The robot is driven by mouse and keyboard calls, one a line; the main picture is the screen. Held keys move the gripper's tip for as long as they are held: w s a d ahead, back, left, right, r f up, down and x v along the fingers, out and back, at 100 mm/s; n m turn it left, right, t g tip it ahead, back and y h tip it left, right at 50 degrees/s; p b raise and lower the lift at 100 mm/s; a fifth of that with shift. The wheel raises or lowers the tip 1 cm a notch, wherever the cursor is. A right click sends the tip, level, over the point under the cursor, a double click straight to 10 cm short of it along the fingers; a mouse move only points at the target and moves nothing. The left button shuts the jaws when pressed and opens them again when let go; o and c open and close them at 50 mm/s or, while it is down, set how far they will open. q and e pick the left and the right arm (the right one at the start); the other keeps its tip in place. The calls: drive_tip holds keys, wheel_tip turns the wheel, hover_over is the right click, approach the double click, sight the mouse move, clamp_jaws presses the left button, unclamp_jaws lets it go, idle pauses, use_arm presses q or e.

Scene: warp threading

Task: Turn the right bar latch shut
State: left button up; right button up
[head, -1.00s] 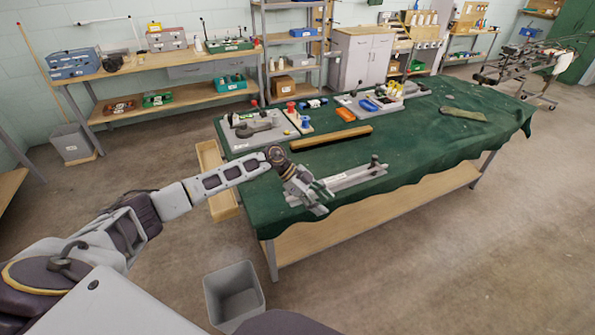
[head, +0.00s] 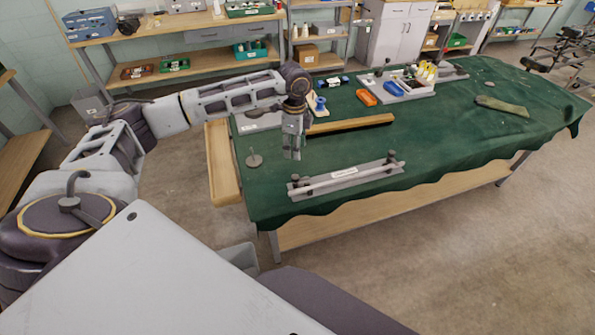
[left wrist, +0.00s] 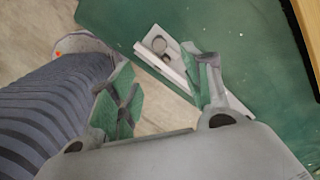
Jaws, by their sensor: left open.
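The bar fixture is a grey base plate (head: 345,178) with a pale rod lying along it, near the front edge of the green table. The right bar latch (head: 392,160) is a small dark upright piece at its right end; its turn is too small to tell. The left bar latch (head: 295,181) is at the other end. My left gripper (head: 292,152) points down, open and empty, behind and above the fixture's left end. In the left wrist view the open fingers (left wrist: 167,78) show with part of the fixture (left wrist: 163,62) beyond them. My right gripper is not in view.
A round grey weight (head: 254,160) stands on the green cloth (head: 440,130) at left. The cloth right of the fixture is clear.

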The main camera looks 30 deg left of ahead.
use_arm(q)
drive_tip(key=p, duration=0.2)
approach(295, 176)
wheel_tip(295, 176, down, 7)
drive_tip(key=shift+d+f, duration=0.1)
drive_tip(key=shift+f, duration=0.7)
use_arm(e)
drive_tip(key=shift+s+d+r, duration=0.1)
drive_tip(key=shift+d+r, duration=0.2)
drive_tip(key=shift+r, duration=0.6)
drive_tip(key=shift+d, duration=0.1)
use_arm(q)
drive_tip(key=shift+c, duration=0.7)
drive_tip(key=c, duration=0.9)
